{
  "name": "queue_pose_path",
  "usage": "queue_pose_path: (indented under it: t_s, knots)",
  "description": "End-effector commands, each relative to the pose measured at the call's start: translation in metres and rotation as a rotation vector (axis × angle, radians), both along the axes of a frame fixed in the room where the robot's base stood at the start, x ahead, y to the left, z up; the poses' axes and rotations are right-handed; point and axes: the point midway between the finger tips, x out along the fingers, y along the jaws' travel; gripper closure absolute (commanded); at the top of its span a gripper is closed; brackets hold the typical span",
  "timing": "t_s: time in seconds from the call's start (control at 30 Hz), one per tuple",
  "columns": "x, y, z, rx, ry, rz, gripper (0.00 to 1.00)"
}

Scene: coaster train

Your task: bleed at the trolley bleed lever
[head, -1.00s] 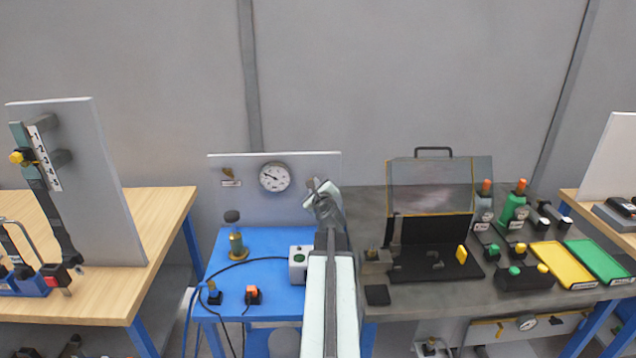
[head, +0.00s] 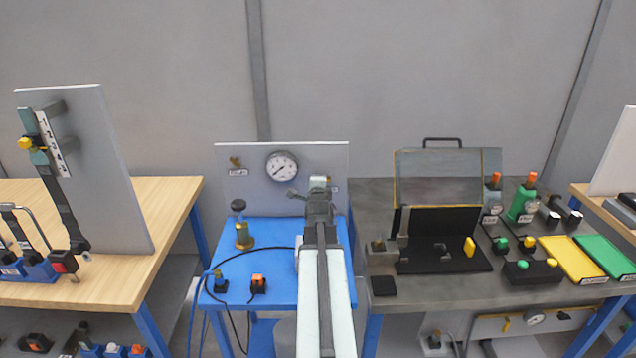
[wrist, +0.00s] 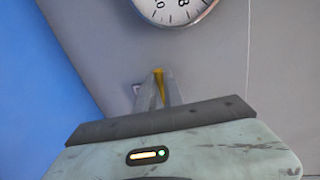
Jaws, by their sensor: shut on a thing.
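The blue trolley (head: 265,276) stands ahead with a grey upright panel (head: 255,190) at its back. A round gauge (head: 281,166) is on the panel; its lower part shows in the wrist view (wrist: 175,8). My gripper (head: 318,185) is at the panel, below and right of the gauge. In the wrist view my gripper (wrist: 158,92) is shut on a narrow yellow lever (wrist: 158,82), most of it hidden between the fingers. A small label, too small to read, shows beside it. In the head view my gripper hides this lever.
A brass lever (head: 235,162) with a label is at the panel's upper left. A brass fitting with a black knob (head: 243,235) and an orange switch (head: 258,284) are on the trolley. A wooden bench (head: 165,215) is left, a dark bench (head: 440,290) right.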

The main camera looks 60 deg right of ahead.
Motion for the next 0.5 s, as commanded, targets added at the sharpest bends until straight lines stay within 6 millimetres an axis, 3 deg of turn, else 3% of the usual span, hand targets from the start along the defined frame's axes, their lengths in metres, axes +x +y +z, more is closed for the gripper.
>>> queue_pose_path:
  t_s: [0.5]
  knots:
    - [0.0026,0.0033,-0.0045,-0.035,0.059,0.005,1.00]
